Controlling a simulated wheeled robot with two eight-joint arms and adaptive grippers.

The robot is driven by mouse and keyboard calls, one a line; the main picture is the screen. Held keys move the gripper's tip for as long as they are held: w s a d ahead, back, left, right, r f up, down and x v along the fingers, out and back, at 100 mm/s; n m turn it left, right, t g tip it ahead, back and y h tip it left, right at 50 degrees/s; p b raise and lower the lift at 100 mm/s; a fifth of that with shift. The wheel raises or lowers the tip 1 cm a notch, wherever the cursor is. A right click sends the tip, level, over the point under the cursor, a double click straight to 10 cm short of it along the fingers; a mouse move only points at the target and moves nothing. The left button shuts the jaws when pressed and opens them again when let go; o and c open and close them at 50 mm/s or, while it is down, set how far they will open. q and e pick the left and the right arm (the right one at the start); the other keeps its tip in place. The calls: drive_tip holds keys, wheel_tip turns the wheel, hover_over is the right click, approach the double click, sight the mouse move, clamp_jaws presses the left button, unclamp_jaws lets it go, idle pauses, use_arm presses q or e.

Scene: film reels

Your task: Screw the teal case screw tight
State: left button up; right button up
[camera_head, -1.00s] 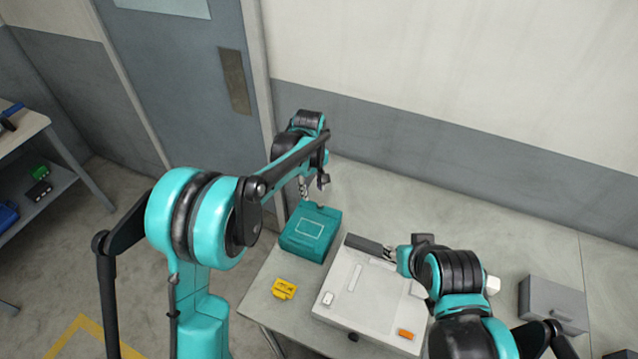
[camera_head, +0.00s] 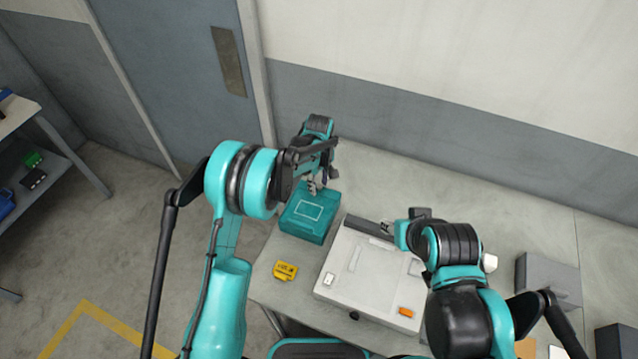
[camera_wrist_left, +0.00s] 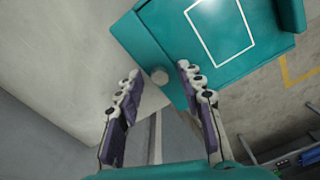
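The teal case (camera_head: 311,213) stands on the table at the back left, a pale outlined rectangle on its top. In the left wrist view the case (camera_wrist_left: 165,45) fills the upper middle. Its screw (camera_wrist_left: 159,76) shows as a round grey head near the case's corner. My left gripper (camera_head: 317,186) is above the case's far edge; in the left wrist view its two fingers (camera_wrist_left: 157,75) are apart, with the screw head visible between their tips. I cannot tell whether they touch it. My right gripper (camera_head: 386,228) is by a dark strip on the white device; its fingers are too small to judge.
A white device (camera_head: 372,268) with an orange button stands right of the case. A yellow item (camera_head: 285,271) lies at the table's front left. A grey box (camera_head: 548,276) stands on the right. The table behind the device is clear.

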use_arm(q)
clamp_jaws()
idle(0.3)
